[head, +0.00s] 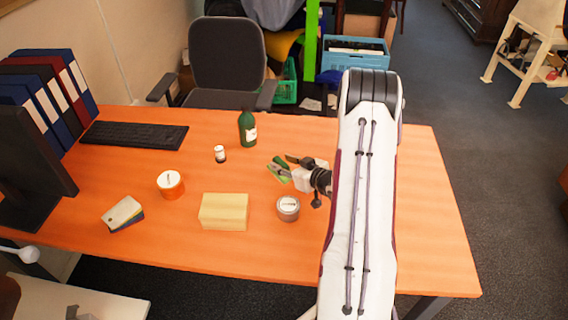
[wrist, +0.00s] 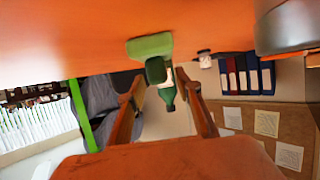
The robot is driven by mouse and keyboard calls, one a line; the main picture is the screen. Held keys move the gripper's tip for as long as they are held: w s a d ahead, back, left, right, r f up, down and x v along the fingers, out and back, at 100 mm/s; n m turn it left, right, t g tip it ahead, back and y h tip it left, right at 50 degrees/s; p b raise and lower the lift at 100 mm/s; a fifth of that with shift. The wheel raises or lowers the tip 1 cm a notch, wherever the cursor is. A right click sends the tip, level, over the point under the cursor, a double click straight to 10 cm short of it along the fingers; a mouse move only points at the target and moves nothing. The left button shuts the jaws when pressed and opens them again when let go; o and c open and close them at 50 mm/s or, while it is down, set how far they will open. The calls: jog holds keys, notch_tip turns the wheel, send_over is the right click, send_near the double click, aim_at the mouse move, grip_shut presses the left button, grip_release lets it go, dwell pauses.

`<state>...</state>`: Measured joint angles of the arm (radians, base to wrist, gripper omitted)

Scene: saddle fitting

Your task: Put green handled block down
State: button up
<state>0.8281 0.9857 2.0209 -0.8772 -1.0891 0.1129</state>
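The green handled block (head: 277,179) is at the middle right of the orange table, beside my gripper (head: 281,164) and partly hidden by it. In the wrist view, which is upside down, the block (wrist: 149,45) appears to rest on the table with its dark green handle (wrist: 156,70) facing my fingers. My gripper (wrist: 165,85) is open: its two brown fingers stand well apart. The handle lies near the tip of the left finger, with a clear gap to the right finger. I cannot tell whether that left finger touches it.
A grey tin (head: 288,209) and a yellow wooden block (head: 223,212) stand in front of the gripper. A green bottle (head: 247,130), a small jar (head: 220,154), an orange-and-white round container (head: 170,184) and a stacked pad (head: 122,214) are farther left. The table's right side is clear.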

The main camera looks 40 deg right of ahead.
jog(key=shift+r, duration=0.15)
jog(key=v, duration=1.2)
jog(key=shift+r, duration=0.1)
dwell(0.4)
jog(key=a+r+g+h, duration=0.25)
jog(key=a+r, duration=0.25)
jog(key=r, duration=0.4)
jog(key=a+r+g+h, duration=0.2)
jog(key=a+r+g, duration=0.15)
jog(key=r, duration=0.65)
jog(key=s+a+r+g+y, duration=0.1)
jog(key=s+a+r+y, duration=0.1)
jog(key=s+a, duration=0.8)
jog(key=s+a+r+g+y, duration=0.1)
jog(key=s+a+r, duration=0.3)
jog(key=s+a, duration=0.6)
jog(key=a+y, duration=0.1)
jog(key=a, duration=0.2)
jog(key=shift+s+a, duration=0.15)
jog(key=shift+s, duration=0.05)
